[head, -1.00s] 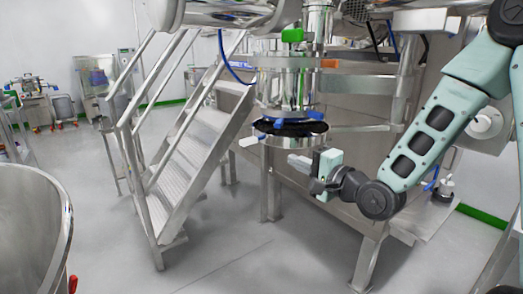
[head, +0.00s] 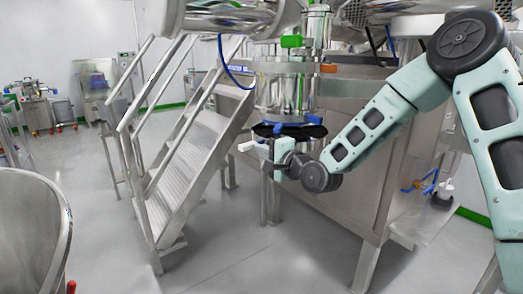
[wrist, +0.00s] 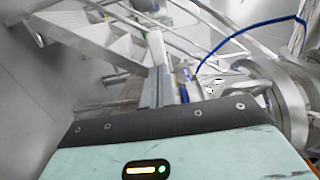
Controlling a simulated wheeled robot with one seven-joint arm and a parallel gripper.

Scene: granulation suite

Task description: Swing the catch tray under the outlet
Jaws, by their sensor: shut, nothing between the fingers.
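The outlet is an upright steel cylinder (head: 284,95) below the machine. A dark round dish (head: 290,131) with blue parts sits at its lower end; I cannot tell whether this is the catch tray. A short white handle-like piece (head: 246,146) sticks out at its lower left. My gripper (head: 268,152) is just below the dish, partly in front of it, pointing left near the white piece. In the wrist view my gripper's fingers (wrist: 160,72) are together and empty. A pale upright piece (wrist: 156,46) shows just beyond the fingertips; contact is unclear. My gripper and arm hide part of what lies under the dish.
A metal stair with handrails (head: 195,165) stands left of the outlet. A steel cabinet (head: 350,185) on legs is behind my arm. A blue hose (head: 232,72) hangs left of the cylinder. A large steel vessel (head: 30,235) is at the lower left. Floor between is clear.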

